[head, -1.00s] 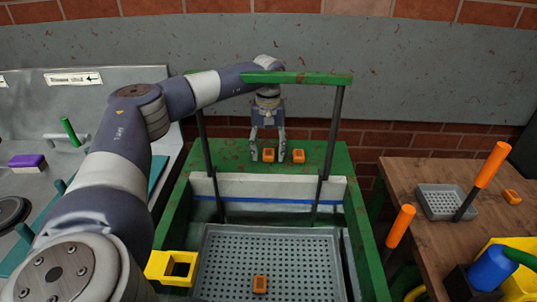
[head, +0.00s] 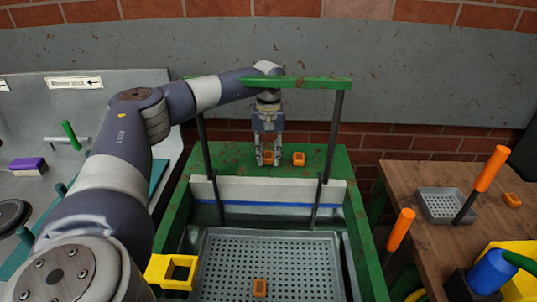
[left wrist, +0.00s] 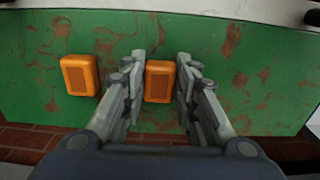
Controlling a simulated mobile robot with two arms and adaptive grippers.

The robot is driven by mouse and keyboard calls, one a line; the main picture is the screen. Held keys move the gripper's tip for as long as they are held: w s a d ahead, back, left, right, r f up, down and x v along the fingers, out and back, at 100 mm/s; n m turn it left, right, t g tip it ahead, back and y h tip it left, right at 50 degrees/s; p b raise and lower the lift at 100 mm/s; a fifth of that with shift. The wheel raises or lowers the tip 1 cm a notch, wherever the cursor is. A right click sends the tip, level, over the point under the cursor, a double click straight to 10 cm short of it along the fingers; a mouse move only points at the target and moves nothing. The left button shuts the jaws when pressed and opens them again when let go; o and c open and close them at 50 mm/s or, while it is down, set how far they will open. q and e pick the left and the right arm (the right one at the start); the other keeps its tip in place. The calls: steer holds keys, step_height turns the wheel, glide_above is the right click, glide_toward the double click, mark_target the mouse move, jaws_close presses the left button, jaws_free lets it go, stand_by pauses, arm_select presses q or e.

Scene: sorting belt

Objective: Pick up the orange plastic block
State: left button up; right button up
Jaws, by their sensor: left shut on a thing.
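An orange plastic block (head: 268,157) stands on the green top at the far end of the belt frame. My left gripper (head: 268,161) has one finger on each side of it and is shut on it. In the left wrist view the same block (left wrist: 159,82) shows between the two fingers (left wrist: 160,88). I cannot tell any gap between block and green top. A second orange block (head: 299,158) lies just to the right, apart from the gripper; in the left wrist view it is at the left (left wrist: 79,75). My right gripper is not in view.
A green bar (head: 297,82) on two dark posts spans in front of the gripper. Nearer is a grey perforated tray (head: 310,262) with another orange block (head: 260,287). A wooden table (head: 420,180) at right holds a small grey tray (head: 437,193) and an orange block (head: 512,200).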

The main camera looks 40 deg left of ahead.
mark_target(269, 157)
arm_select(q)
step_height(269, 157, up, 4)
steer(key=p, duration=0.3)
steer(key=shift+f, duration=0.15)
steer(key=s+d+r+p, duration=0.1)
steer(key=s+d, duration=0.5)
steer(key=s, duration=0.8)
steer(key=shift+s+p, duration=0.4)
steer(key=shift+p, duration=0.5)
steer(key=shift+w+d, duration=0.1)
